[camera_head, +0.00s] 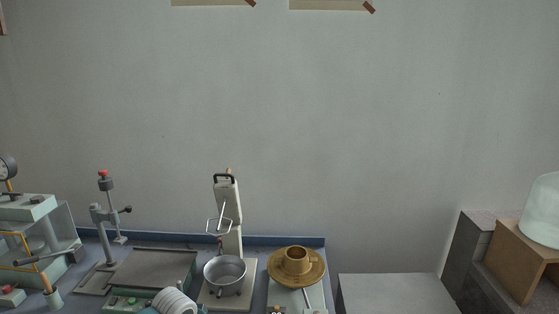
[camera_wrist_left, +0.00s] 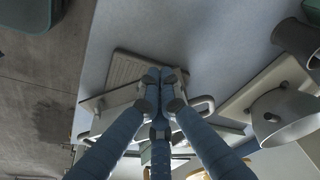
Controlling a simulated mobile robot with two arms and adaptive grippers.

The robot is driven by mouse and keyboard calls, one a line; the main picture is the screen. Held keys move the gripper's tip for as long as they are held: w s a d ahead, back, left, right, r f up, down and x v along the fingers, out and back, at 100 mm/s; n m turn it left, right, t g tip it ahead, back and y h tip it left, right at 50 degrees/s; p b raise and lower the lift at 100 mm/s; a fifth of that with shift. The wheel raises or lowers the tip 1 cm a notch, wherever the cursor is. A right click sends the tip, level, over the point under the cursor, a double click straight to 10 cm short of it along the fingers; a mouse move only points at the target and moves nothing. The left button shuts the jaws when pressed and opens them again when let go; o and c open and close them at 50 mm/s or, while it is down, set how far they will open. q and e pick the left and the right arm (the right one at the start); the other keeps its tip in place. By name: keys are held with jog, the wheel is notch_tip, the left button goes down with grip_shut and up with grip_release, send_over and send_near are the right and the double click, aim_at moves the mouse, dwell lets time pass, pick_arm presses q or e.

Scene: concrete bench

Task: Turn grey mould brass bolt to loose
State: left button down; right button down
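No brass bolt can be made out; the fingers cover the middle of the piece. In the head view, my left gripper cannot be made out, and my right gripper is in neither view.
In the head view, a metal pan (camera_head: 225,272), a brass-coloured flanged disc (camera_head: 297,262), an upright press (camera_head: 106,215) and a flat tray (camera_head: 160,268) crowd the bench. A wooden box (camera_head: 520,262) stands at right. A grey cylindrical cup (camera_wrist_left: 285,117) shows in the left wrist view.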

pick_arm(q)
jog(key=shift+s+f, duration=0.2)
jog(key=shift+f, duration=0.05)
jog(key=shift+s+d+f, duration=0.1)
jog(key=shift+d, duration=0.05)
dwell(0.5)
jog(key=shift+s+d+p, duration=0.1)
jog(key=shift+p, duration=0.2)
jog(key=shift+s+d+p, duration=0.45)
jog(key=shift+d+p, duration=0.15)
jog(key=shift+p, duration=1.15)
jog(key=shift+w+d+p, duration=0.2)
jog(key=shift+w+p, duration=0.05)
jog(key=shift+p, duration=0.25)
jog(key=shift+s+r+p, duration=0.1)
jog(key=shift+r+p, duration=0.1)
jog(key=shift+p, duration=0.2)
jog(key=shift+d, duration=0.15)
jog(key=shift+p, duration=0.3)
